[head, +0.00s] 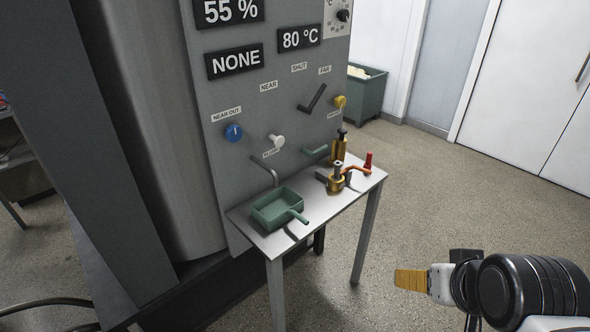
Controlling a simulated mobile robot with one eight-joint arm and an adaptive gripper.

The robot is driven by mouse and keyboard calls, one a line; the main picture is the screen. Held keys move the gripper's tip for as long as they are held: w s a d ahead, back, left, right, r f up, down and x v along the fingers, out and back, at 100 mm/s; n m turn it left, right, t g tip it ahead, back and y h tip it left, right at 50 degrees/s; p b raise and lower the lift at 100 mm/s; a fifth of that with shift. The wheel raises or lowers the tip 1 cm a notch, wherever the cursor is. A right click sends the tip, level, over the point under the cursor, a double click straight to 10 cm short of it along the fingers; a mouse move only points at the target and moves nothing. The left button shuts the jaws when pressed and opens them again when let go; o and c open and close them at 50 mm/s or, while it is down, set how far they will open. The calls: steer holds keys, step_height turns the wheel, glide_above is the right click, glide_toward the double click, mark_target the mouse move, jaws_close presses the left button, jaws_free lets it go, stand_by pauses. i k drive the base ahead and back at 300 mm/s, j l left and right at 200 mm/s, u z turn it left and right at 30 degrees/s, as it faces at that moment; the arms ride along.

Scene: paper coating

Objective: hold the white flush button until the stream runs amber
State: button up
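The white flush button (277,141) sticks out of the grey panel (215,165), with a "FLUSH" label beside it. A bent grey spout (267,168) comes out below the button, over a green pan with a handle (297,213) on the small metal table (330,198). I see no stream from the spout. My gripper (411,280), with yellow ridged finger pads, is at the lower right over the floor, well away from the panel and table. It is seen from the side, so I cannot tell whether it is open or shut.
On the panel are a blue knob (233,132), a yellow knob (340,101), a dark lever (312,98) and displays reading 55 %, NONE and 80 °C. A brass device (335,185) and a red-topped piece (368,161) stand on the table. Open floor lies right of the table.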

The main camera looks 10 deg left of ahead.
mark_target(278, 141)
steer(key=i+j, duration=0.2)
steer(key=j, duration=0.2)
steer(key=i+j, duration=0.2)
steer(key=j, duration=0.15)
steer(key=i+j+z, duration=0.1)
steer(key=j, duration=0.3)
steer(key=i+j, duration=0.25)
steer(key=j, duration=0.15)
steer(key=i+j, duration=0.2)
steer(key=j, duration=0.2)
